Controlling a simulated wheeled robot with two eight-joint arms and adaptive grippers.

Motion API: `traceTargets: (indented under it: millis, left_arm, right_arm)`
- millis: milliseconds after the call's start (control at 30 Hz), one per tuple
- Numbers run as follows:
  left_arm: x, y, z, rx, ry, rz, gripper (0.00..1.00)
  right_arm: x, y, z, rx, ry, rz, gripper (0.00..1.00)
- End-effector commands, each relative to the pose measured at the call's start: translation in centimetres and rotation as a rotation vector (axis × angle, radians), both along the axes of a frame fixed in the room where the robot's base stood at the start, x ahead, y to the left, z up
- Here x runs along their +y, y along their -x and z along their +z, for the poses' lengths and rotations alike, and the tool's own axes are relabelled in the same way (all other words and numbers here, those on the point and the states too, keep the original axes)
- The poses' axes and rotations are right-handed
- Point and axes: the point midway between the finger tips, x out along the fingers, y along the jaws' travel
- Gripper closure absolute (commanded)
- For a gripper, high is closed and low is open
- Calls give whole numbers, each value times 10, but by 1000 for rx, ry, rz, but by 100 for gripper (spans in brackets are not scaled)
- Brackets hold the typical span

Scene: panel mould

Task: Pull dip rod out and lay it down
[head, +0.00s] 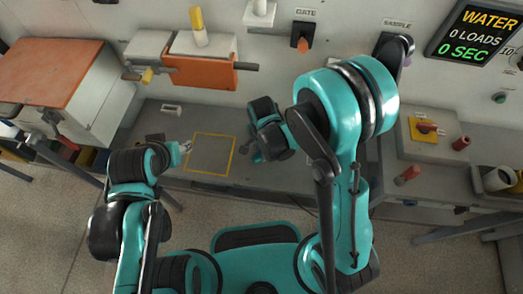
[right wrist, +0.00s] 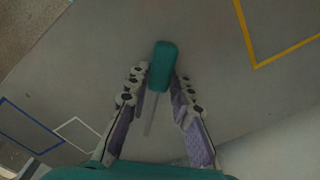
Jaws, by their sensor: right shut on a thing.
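In the right wrist view my right gripper (right wrist: 160,82) is shut on the dip rod's teal handle (right wrist: 162,62). A thin grey rod (right wrist: 151,115) runs back from the handle between the fingers. The rod is out of any hole in this view; I cannot tell its height above the grey surface. In the head view my right gripper (head: 257,156) is low over the bench, right of the yellow outlined square (head: 234,153), and the rod is not distinguishable there. My left gripper (head: 186,146) is at the square's left side; its fingers are too small to read.
The grey bench (head: 210,120) has free room around the square. A white and orange machine (head: 200,70) stands behind it. A box with a red knob on a yellow plate (head: 423,130) and a red cylinder (head: 408,175) are at the right. A display (head: 478,30) reads WATER, 0 LOADS, 0 SEC.

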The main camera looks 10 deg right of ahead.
Motion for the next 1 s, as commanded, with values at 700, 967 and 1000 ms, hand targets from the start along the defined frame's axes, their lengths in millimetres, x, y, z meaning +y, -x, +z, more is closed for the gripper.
traceTargets:
  millis: [700, 967, 1000]
  left_arm:
    - [0, 0, 1, 0, 0, 0, 54]
    - [0, 0, 1, 0, 0, 0, 54]
    - [0, 0, 1, 0, 0, 0, 54]
  right_arm:
    - [0, 0, 1, 0, 0, 0, 54]
    - [0, 0, 19, 0, 0, 0, 54]
    - [0, 0, 25, 0, 0, 0, 54]
